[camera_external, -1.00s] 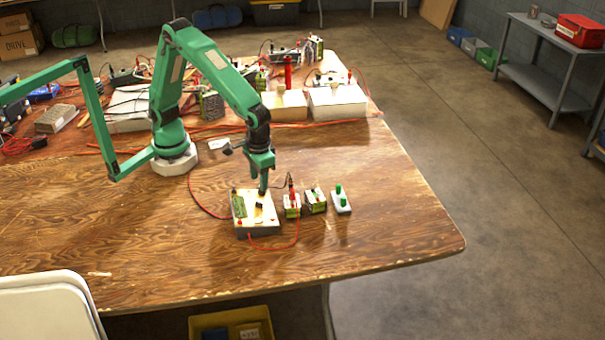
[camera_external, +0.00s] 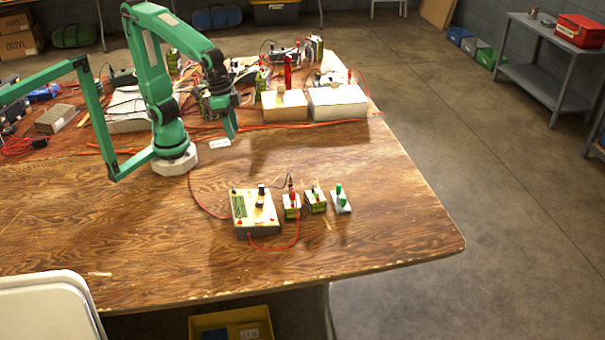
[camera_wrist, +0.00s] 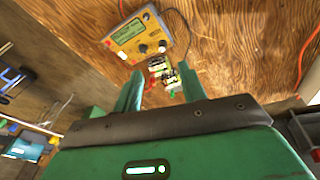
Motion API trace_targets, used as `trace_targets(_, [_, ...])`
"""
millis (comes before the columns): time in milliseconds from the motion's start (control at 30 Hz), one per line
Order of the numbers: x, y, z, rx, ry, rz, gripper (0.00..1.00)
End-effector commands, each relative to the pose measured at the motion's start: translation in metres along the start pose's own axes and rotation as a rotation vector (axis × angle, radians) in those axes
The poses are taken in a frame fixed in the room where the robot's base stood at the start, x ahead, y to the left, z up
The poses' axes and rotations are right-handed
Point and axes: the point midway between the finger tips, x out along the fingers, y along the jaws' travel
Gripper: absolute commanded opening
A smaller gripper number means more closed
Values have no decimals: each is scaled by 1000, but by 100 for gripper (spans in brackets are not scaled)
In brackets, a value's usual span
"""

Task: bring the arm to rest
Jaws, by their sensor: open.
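My green gripper (camera_external: 231,130) hangs over the table behind the charger, raised and folded back near my base. In the wrist view my gripper (camera_wrist: 160,94) shows its two fingers apart with nothing held between them. The charger (camera_external: 246,222), a pale box with a dark knob, sits on the wooden table and shows yellow with a screen in the wrist view (camera_wrist: 128,36). Small battery packs (camera_external: 291,207) (camera_external: 315,201) stand to its right, beside a white block with green pegs (camera_external: 341,203). Gripper and charger are well apart.
Two cream boxes (camera_external: 284,108) (camera_external: 338,105) stand at the back of the table (camera_external: 380,220), with cables and gear behind my base. A red cable (camera_external: 298,231) loops around the charger's front. The table's front and right are clear. A white chair (camera_external: 45,300) stands front left.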

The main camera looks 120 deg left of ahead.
Motion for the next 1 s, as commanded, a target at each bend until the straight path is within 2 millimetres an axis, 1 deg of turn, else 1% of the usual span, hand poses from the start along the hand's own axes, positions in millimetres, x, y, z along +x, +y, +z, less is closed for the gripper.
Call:
trace_targets(33, [-6, -6, 6, 34, 20, 11, 41])
trace_targets(200, [-19, -21, 24, 159, 76, 33, 41])
trace_targets(400, [-29, -39, 46, 304, 148, 49, 41])
trace_targets(600, [-32, -54, 64, 431, 211, 52, 41])
trace_targets(800, [-32, -60, 73, 495, 243, 50, 41])
trace_targets(1000, [-32, -61, 75, 507, 246, 49, 41])
